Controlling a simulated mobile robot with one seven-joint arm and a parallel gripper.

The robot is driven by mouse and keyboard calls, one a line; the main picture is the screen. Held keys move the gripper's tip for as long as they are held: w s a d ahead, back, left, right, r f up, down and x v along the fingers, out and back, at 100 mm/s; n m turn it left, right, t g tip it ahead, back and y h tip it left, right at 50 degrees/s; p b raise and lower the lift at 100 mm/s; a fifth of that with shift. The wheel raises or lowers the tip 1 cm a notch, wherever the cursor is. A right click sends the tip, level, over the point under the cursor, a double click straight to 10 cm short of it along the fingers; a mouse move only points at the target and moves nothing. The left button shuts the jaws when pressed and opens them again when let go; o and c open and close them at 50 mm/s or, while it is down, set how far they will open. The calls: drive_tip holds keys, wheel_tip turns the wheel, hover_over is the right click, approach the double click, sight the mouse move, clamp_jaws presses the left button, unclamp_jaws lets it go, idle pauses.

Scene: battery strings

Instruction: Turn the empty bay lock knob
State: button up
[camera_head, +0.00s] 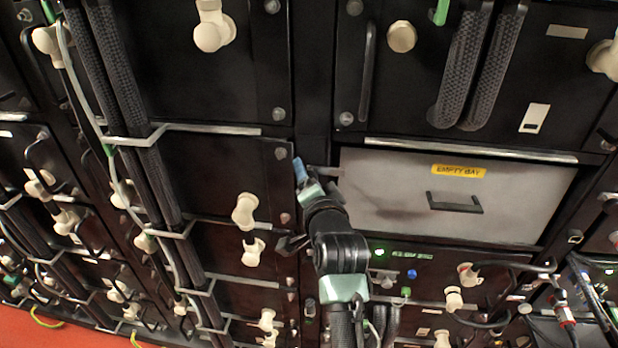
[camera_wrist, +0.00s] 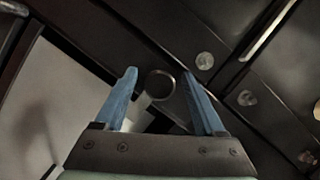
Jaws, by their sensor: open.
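The empty bay (camera_head: 400,195) is a pale grey panel with a yellow "EMPTY BAY" label (camera_head: 459,171) and a dark handle (camera_head: 455,203), right of the arm in the head view. My gripper (camera_head: 301,170) is at the panel's upper left edge, its blue fingertips toward the rack. In the wrist view my gripper (camera_wrist: 160,73) is open, one blue finger on each side of a round knob (camera_wrist: 160,84) with a pale stem. A gap shows between the knob and each finger. In the head view the arm largely hides the knob.
Black battery modules with cream connectors (camera_head: 212,30) surround the bay. Thick braided cables (camera_head: 127,80) run down the left, and others (camera_head: 475,65) hang above the bay. A metal rail (camera_head: 470,150) runs along the bay's top. Round bolts (camera_wrist: 205,61) sit near the right finger.

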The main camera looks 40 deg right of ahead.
clamp_jaws()
